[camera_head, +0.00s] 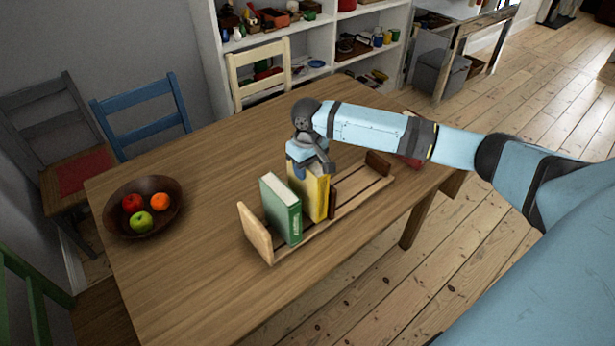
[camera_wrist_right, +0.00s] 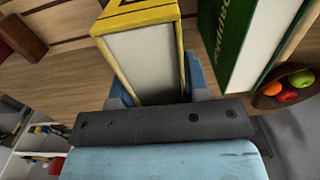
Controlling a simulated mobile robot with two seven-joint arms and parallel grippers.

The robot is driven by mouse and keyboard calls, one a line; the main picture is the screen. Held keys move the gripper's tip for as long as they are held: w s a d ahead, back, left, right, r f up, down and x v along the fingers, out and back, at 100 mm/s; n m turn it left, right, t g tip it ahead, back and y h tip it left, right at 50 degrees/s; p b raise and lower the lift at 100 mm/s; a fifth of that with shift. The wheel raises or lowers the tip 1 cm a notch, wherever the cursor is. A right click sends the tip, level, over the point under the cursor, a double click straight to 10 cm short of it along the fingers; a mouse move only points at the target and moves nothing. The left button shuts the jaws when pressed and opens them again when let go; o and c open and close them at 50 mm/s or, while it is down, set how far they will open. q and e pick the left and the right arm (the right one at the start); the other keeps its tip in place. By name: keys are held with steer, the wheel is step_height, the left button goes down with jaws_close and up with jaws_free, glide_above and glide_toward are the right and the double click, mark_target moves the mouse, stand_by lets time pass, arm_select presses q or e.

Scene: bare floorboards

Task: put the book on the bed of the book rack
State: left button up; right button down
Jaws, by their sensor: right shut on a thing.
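The wooden book rack (camera_head: 256,232) stands on the table, with a slatted bed between its end boards. A yellow book (camera_head: 315,194) is upright over the bed, its pale page edge facing my wrist camera (camera_wrist_right: 147,62). My right gripper (camera_head: 308,168) is shut on the top of the yellow book from above. Whether the book's lower edge touches the bed I cannot tell. A green book (camera_head: 282,210) stands upright in the rack to the left, with a narrow gap between; it also shows in the right wrist view (camera_wrist_right: 240,40). My left gripper is not in view.
A dark bowl (camera_head: 114,222) of fruit sits at the table's left. A red object (camera_head: 411,162) lies partly behind my right arm. The rack's right part, towards its dark end board (camera_head: 378,163), is empty. Chairs and a white shelf (camera_head: 325,40) stand behind the table.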

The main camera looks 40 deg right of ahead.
step_height(320, 180, down, 4)
steer(key=shift+r, duration=0.25)
steer(key=c, duration=0.6)
jaws_free()
steer(key=shift+f, duration=0.15)
steer(key=shift+r, duration=0.3)
step_height(320, 180, up, 12)
steer(key=shift+f, duration=0.1)
